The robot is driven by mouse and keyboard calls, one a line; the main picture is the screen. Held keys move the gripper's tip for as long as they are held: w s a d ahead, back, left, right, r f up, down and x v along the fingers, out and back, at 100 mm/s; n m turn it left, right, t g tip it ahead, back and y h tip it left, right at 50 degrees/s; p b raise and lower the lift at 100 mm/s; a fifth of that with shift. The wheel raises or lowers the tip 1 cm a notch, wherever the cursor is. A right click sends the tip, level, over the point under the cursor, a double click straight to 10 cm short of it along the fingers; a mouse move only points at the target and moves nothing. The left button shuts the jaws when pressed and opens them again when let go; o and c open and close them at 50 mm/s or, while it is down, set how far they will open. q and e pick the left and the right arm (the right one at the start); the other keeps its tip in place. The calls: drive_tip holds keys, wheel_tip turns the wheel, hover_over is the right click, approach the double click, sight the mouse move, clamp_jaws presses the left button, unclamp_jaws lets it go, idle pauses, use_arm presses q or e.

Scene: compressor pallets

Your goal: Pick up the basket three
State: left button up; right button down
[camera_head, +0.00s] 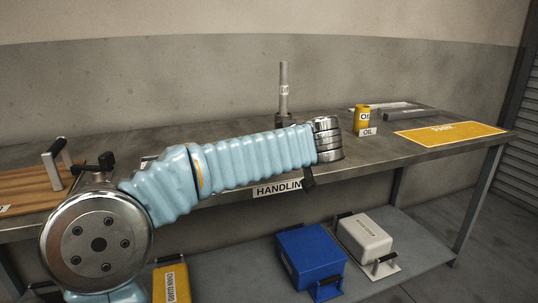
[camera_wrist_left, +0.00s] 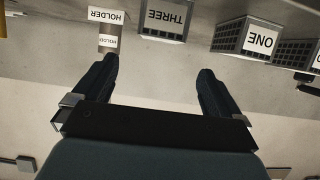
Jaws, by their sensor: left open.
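Basket three (camera_wrist_left: 168,20) is a grey box-shaped basket with a white label reading THREE, upside down at the top of the left wrist view. The top edge of that view cuts it off. My left gripper (camera_wrist_left: 157,68) is open and empty, with its two dark fingers apart and pointing up toward the basket. The fingertips are clear of it. In the head view my left arm reaches right over the bench, and I cannot make out the fingers. Basket three does not show in the head view. My right gripper is in neither view.
Basket one (camera_wrist_left: 258,38) and more baskets stand right of basket three; a labelled holder (camera_wrist_left: 107,42) stands left. The bench (camera_head: 390,155) bears an oil can (camera_head: 362,118), a vertical post (camera_head: 284,90) and a yellow mat (camera_head: 450,134). Blue (camera_head: 310,258) and white (camera_head: 364,239) cases sit below.

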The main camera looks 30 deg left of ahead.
use_arm(q)
drive_tip(key=x, duration=0.5)
drive_tip(key=shift+w+a+f+p, duration=0.15)
drive_tip(key=shift+a+p, duration=0.05)
drive_tip(key=shift+p, duration=0.15)
drive_tip(key=p+x, duration=0.1)
drive_tip(key=x, duration=0.3)
drive_tip(key=shift+w+f, duration=0.15)
drive_tip(key=shift+f, duration=0.15)
drive_tip(key=shift+w+a+f, duration=0.25)
drive_tip(key=shift+a, duration=0.05)
drive_tip(key=shift+c, duration=0.3)
drive_tip(key=c, duration=1.2)
drive_tip(key=shift+c, duration=0.8)
drive_tip(key=shift+r, duration=0.15)
